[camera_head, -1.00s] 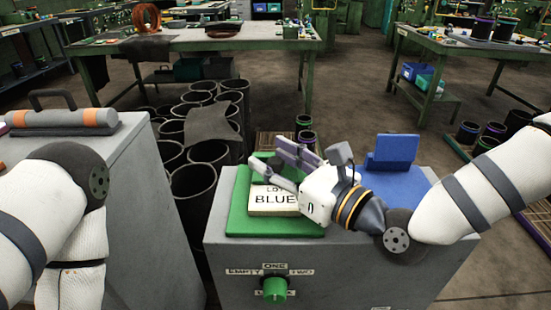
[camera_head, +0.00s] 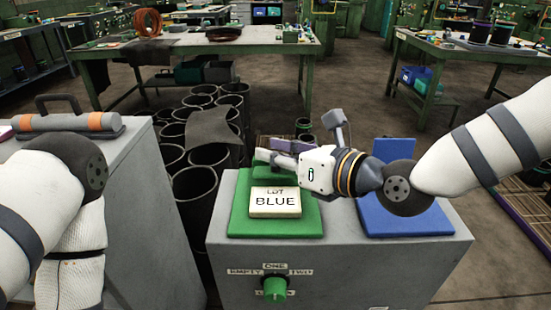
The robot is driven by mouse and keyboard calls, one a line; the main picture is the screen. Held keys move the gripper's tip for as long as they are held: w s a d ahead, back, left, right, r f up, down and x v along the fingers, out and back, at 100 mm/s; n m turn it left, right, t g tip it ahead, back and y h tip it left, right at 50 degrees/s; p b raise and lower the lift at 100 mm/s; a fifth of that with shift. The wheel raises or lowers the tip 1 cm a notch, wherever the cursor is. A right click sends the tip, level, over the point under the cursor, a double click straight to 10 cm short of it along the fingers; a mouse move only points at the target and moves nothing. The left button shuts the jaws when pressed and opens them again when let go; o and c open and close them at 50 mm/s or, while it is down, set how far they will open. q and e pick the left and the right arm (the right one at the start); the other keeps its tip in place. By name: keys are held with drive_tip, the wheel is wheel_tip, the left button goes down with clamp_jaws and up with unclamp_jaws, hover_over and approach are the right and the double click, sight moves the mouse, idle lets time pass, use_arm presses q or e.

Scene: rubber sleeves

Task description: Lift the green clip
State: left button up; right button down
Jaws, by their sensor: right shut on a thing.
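The green clip (camera_head: 263,155) is a raised green piece at the back of a flat green board (camera_head: 239,213) on the grey cabinet. A cream card reading "LOT BLUE" (camera_head: 275,202) lies on the board in front of it. My right gripper (camera_head: 280,156) reaches in from the right above the board's back edge. Its fingers are closed at the green clip and partly cover it. Whether the clip is tilted up is hard to tell. My left arm shows at the left, but its gripper is out of view.
A blue board (camera_head: 405,220) with a raised blue clip (camera_head: 394,150) lies to the right. A green knob (camera_head: 275,289) is on the cabinet's front. Black bins (camera_head: 196,195) stand behind left. A grey cabinet with a handled case (camera_head: 66,122) is at the left.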

drive_tip(key=shift+w+r+m+g+h, duration=0.25)
drive_tip(key=shift+w+m+g+h, duration=0.35)
drive_tip(key=shift+m+g, duration=0.25)
drive_tip(key=shift+w+m+g+b, duration=0.3)
drive_tip(key=shift+w+m+g, duration=0.15)
drive_tip(key=shift+g, duration=0.2)
drive_tip(key=w+m+g+b, duration=0.1)
drive_tip(key=g, duration=0.1)
drive_tip(key=w+m+g+b, duration=0.1)
drive_tip(key=g, duration=0.1)
drive_tip(key=shift+w+f+h+b, duration=0.15)
drive_tip(key=shift+f+h+b, duration=0.2)
drive_tip(key=shift+h+b, duration=0.05)
drive_tip(key=m+g, duration=0.1)
drive_tip(key=w+g+b, duration=0.1)
drive_tip(key=g, duration=0.1)
drive_tip(key=shift+f+m, duration=0.2)
drive_tip(key=shift+m, duration=0.2)
use_arm(q)
drive_tip(key=s+f+g+b, duration=0.1)
drive_tip(key=s+f+g, duration=0.1)
drive_tip(key=s+f, duration=0.5)
drive_tip(key=shift+g, duration=0.4)
use_arm(e)
drive_tip(key=shift+w+f+m+g, duration=0.3)
drive_tip(key=shift+m+g, duration=0.2)
drive_tip(key=shift+g, duration=0.5)
drive_tip(key=c, duration=1.4)
unclamp_jaws()
drive_tip(key=shift+r, duration=0.1)
